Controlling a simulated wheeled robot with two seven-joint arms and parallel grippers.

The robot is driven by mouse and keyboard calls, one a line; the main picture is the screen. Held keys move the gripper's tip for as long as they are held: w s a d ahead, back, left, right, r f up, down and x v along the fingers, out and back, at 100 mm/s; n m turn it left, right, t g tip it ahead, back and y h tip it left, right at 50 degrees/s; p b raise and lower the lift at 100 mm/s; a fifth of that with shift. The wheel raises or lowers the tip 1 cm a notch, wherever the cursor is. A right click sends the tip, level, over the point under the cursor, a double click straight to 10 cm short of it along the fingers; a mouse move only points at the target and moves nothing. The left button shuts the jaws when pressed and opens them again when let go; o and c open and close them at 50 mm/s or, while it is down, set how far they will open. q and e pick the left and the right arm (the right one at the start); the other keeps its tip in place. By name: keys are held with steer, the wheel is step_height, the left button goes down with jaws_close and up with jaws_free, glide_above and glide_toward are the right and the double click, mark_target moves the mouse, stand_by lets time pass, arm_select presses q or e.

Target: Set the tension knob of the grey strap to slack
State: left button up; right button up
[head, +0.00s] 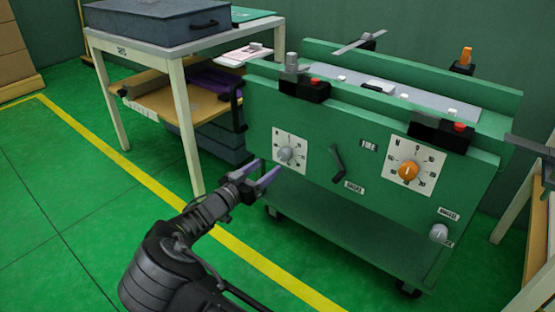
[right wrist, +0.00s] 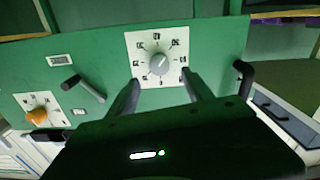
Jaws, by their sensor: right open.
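The grey knob (head: 286,155) sits on a white dial plate at the left of the green cart's front panel. It also shows in the right wrist view (right wrist: 158,64), where its pale pointer line runs toward the upper right; the marks around it are too small to read. My right gripper (head: 258,177) is open and empty in front of the dial, below and left of the knob in the head view. In the right wrist view its two fingers (right wrist: 161,78) reach toward the dial, apart from the knob. My left gripper is not in view. I cannot make out which part is the strap.
An orange knob (head: 408,171) on its own dial and a black lever (head: 337,162) share the panel. A smaller grey knob (head: 440,232) sits low right. A white table (head: 180,50) with a dark case (head: 158,20) stands left. Open green floor lies in front.

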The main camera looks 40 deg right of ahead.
mark_target(281, 156)
steer(key=b+x, duration=0.2)
steer(key=x, duration=0.4)
steer(key=shift+d+f, duration=0.15)
steer(key=shift+d, duration=0.2)
steer(key=shift+w+d+b, duration=0.2)
steer(key=shift+d+b, duration=0.1)
steer(key=shift+d, duration=0.2)
jaws_close()
